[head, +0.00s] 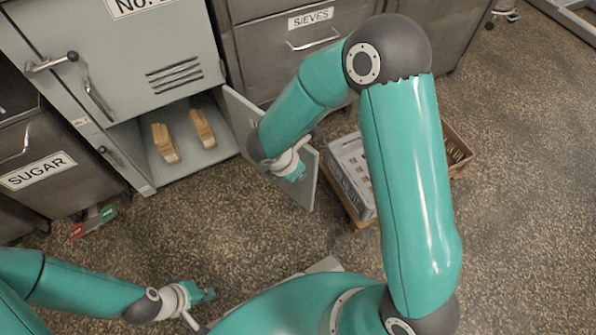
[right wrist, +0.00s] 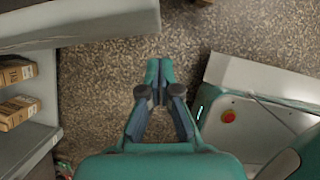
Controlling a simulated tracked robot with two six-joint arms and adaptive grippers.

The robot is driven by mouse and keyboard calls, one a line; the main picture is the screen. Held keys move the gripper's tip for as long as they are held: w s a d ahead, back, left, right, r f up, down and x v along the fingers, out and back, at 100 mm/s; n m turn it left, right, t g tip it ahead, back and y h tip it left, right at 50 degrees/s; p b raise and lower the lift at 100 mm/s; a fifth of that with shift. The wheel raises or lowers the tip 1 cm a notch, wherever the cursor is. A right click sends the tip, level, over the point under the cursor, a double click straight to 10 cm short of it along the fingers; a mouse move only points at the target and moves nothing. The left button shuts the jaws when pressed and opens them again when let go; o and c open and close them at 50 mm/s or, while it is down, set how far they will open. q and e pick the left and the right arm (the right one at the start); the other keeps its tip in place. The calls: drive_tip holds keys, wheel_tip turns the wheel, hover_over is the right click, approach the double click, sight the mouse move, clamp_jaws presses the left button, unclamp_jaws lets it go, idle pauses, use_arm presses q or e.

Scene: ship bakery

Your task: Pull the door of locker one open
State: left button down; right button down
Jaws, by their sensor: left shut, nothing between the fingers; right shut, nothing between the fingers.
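The grey locker (head: 130,60) stands at the upper left of the head view. Its upper door is shut, and its number label is cut off by the frame. Its lower door (head: 308,178) is swung open to the right, showing the shelf inside. The door's edge also shows in the right wrist view (right wrist: 80,24). My right gripper (head: 295,174) is shut and empty, beside the open door; its fingers (right wrist: 152,72) look apart from the door in the wrist view. My arm hides part of the door. My left gripper (head: 210,295) is shut and empty, low over the floor at the lower left.
Two brown packets (head: 165,143) stand inside the open locker. A grey crate (head: 350,172) and a brown crate (head: 457,150) stand on the floor right of the door. Drawers marked SIEVES (head: 312,18) and SUGAR (head: 38,170) flank the locker.

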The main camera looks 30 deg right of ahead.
drive_tip(key=s+a+r+p, duration=0.2)
drive_tip(key=a+r+p, duration=0.2)
drive_tip(key=a+r, duration=0.4)
drive_tip(key=s+a+f+m+y, duration=0.1)
drive_tip(key=s+f+m+y, duration=0.3)
drive_tip(key=s+f+m, duration=0.5)
drive_tip(key=s+a+f+m+y, duration=0.15)
drive_tip(key=f+m+y, duration=0.25)
drive_tip(key=f+m, duration=0.65)
wheel_tip(320, 180, up, 32)
drive_tip(key=d+m+p, duration=0.1)
drive_tip(key=m+p, duration=0.2)
drive_tip(key=p, duration=2.6)
drive_tip(key=shift+s, duration=0.2)
drive_tip(key=shift+f, duration=0.15)
